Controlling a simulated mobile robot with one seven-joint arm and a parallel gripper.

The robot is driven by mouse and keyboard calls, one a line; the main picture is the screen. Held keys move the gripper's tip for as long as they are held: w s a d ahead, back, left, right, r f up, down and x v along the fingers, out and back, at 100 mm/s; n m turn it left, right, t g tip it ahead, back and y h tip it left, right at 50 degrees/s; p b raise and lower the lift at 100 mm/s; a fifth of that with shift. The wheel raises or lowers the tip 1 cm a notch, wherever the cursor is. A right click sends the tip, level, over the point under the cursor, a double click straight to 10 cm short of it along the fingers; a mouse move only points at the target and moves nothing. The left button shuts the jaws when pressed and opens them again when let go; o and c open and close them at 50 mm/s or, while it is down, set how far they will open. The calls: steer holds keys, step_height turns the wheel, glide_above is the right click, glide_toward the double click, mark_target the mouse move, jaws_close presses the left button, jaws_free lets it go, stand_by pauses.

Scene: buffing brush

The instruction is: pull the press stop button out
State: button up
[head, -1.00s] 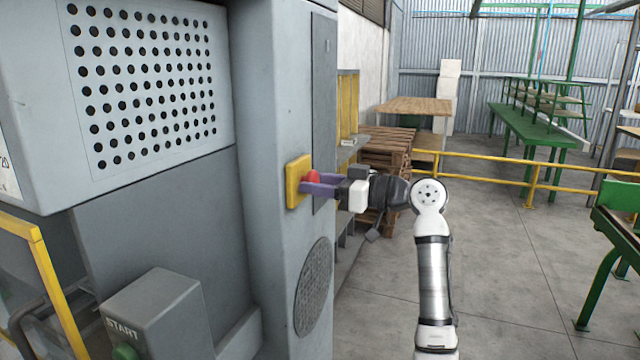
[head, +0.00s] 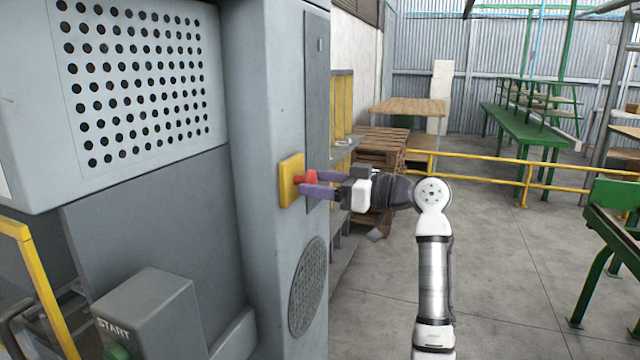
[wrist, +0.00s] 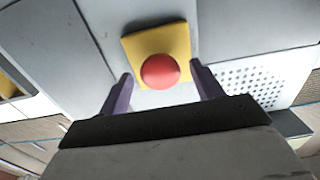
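The red stop button (head: 311,177) sits on a yellow plate (head: 287,184) on the grey machine's side panel. Its red head stands off the plate, with a narrower red part behind it. In the wrist view the round button (wrist: 160,71) shows in front of the yellow plate (wrist: 142,46). My gripper (head: 314,183) has purple fingers, spread apart, one on each side of the button. In the wrist view my gripper (wrist: 161,74) shows a gap between each finger and the button.
A grey start box (head: 150,310) with a green button stands at lower left, beside a yellow rail (head: 38,275). Wooden pallets (head: 378,150) and a yellow barrier (head: 500,170) lie behind my arm.

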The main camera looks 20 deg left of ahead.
steer(key=shift+a, duration=0.1)
steer(key=d+b, duration=0.3)
steer(key=d, duration=1.1)
steer(key=shift+s, duration=0.2)
